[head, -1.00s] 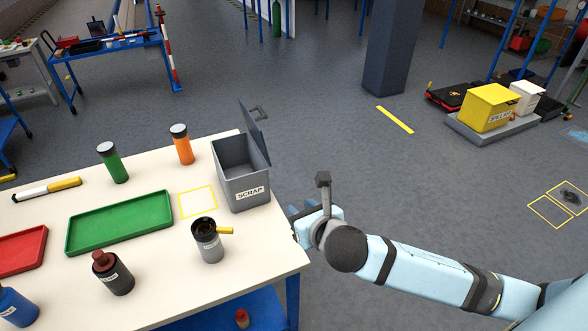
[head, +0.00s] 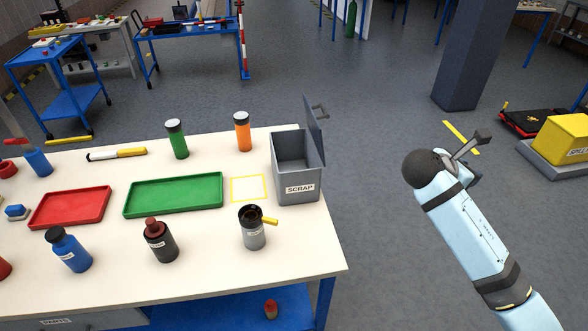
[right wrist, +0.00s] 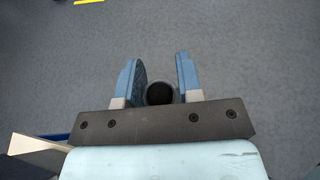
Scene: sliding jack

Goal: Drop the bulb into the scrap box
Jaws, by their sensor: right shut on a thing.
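The grey scrap box (head: 298,188) stands at the table's right edge in the head view, its lid (head: 315,130) raised on the right side. My right gripper (head: 470,172) is off the table to the right of the box, mostly hidden behind my wrist. In the right wrist view the fingers of my right gripper (right wrist: 158,65) are shut on a dark, round-ended thing with a grey rim, which I take for the bulb (right wrist: 160,94). Only its end shows, with grey floor beyond. My left gripper is not in view.
On the table (head: 200,280) a grey can with a yellow handle (head: 253,232) stands in front of the box. A green tray (head: 172,195), red tray (head: 70,207) and several bottles stand further left. A yellow outlined square (head: 248,188) is empty.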

